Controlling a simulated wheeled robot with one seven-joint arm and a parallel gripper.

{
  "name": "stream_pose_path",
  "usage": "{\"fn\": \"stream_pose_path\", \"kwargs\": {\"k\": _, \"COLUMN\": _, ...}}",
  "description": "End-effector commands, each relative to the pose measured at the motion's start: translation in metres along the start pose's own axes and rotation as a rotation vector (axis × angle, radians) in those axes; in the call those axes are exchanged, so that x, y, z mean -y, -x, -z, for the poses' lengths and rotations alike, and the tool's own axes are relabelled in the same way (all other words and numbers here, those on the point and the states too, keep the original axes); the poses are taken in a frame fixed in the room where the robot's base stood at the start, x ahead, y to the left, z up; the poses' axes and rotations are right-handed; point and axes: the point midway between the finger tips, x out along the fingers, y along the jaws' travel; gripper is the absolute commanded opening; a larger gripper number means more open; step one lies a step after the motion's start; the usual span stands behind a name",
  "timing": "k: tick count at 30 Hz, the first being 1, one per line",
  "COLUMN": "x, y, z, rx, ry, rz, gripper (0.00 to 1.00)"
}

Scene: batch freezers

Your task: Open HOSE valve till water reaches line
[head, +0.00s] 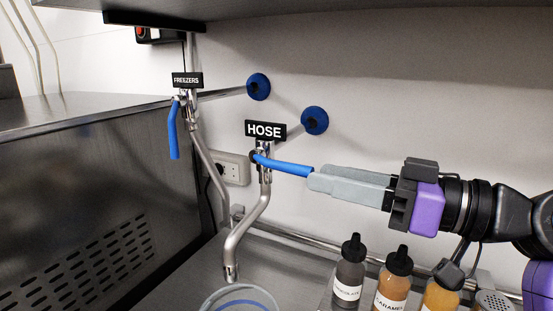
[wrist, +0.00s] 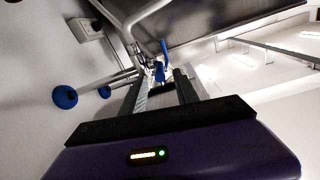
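The HOSE valve (head: 264,150) hangs under a black HOSE sign (head: 265,130). Its blue lever (head: 285,166) points right, almost level, and its bent metal spout (head: 245,235) ends low over a clear container (head: 208,299). A blue ring (head: 245,302) shows in the container, which the frame edge cuts off; I see no stream and cannot tell the water level. My gripper (head: 315,180) is at the lever's free end. In the wrist view, the fingers (wrist: 160,88) are apart, with the blue lever (wrist: 160,71) in the gap near their tips; I cannot tell whether they touch it.
The FREEZERS valve (head: 186,100) stands to the left, its blue lever (head: 173,130) hanging down. Two blue wall fittings (head: 258,87) (head: 315,120) sit behind. Several sauce bottles (head: 350,272) stand below my arm. A steel machine panel (head: 90,200) borders the left.

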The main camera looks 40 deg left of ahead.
Motion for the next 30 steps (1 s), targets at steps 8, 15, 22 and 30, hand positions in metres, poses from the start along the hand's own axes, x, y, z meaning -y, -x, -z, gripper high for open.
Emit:
{"fn": "stream_pose_path", "kwargs": {"k": 8, "x": 0.001, "y": -0.034, "z": 0.002, "rx": 0.002, "ry": -0.003, "rz": 0.003, "gripper": 0.36}}
{"fn": "stream_pose_path", "kwargs": {"k": 15, "x": 0.000, "y": -0.066, "z": 0.001, "rx": 0.001, "ry": -0.002, "rz": 0.001, "gripper": 0.36}}
{"fn": "stream_pose_path", "kwargs": {"k": 22, "x": 0.000, "y": -0.077, "z": 0.000, "rx": 0.000, "ry": -0.002, "rz": 0.000, "gripper": 0.36}}
{"fn": "stream_pose_path", "kwargs": {"k": 30, "x": 0.000, "y": -0.077, "z": -0.001, "rx": 0.000, "ry": -0.001, "rz": 0.000, "gripper": 0.25}}
